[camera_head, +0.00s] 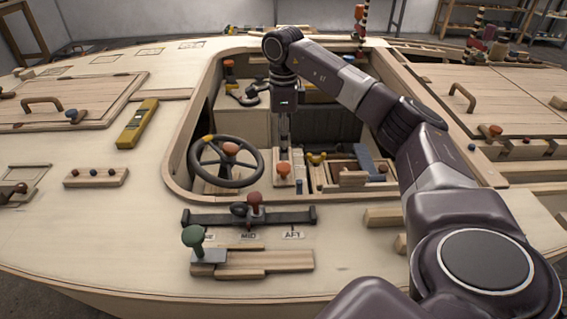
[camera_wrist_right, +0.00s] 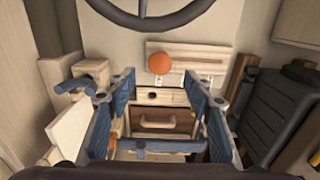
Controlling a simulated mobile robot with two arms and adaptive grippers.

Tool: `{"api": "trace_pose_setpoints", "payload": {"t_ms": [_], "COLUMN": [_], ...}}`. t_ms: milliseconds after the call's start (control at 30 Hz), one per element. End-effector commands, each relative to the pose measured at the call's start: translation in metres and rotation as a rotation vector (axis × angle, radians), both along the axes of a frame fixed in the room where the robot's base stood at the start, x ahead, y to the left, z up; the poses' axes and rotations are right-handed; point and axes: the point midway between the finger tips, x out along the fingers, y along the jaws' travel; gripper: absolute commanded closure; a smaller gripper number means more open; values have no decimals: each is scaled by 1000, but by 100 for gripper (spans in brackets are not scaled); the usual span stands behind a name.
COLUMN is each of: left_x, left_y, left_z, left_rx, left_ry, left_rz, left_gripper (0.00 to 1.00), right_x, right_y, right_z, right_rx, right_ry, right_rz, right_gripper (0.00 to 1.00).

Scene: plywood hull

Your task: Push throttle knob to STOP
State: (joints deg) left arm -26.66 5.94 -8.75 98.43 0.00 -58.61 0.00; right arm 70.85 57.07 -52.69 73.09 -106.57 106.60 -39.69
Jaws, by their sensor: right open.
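An orange knob (camera_head: 283,168) stands on a pale upright block in the cockpit, right of the steering wheel. In the right wrist view the orange knob (camera_wrist_right: 159,63) sits on a wooden plate (camera_wrist_right: 187,56) with small white tags. I cannot read a STOP mark, nor confirm that this knob is the throttle. My right gripper (camera_head: 284,142) reaches down into the cockpit just above the knob. In the right wrist view my right gripper (camera_wrist_right: 159,86) is open and empty, with the knob beyond its fingertips, between their lines. Contact is not visible. My left gripper is not in view.
The dark steering wheel (camera_head: 227,161) is close on the left; its rim also crosses the top of the wrist view. Wooden blocks and a blue part (camera_head: 365,161) lie to the right. The cockpit rim surrounds the gripper. A green knob (camera_head: 193,236) stands on the front deck.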

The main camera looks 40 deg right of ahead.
Motion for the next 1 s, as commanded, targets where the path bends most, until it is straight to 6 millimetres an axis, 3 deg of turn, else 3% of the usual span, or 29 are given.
{"api": "trace_pose_setpoints", "payload": {"t_ms": [300, 467, 833, 1000], "left_x": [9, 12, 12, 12], "left_y": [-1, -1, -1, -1], "left_z": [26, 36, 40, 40], "left_rx": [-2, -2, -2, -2], "left_ry": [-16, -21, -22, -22], "left_rz": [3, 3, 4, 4], "left_gripper": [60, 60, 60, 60], "right_x": [-1, -1, -1, 0], "right_y": [0, 0, 0, 0], "right_z": [-50, -67, -72, -72], "right_rx": [0, -1, -1, -1], "right_ry": [3, 2, 1, 1], "right_rz": [0, 0, 0, 0], "right_gripper": [53, 53, 54, 73]}}
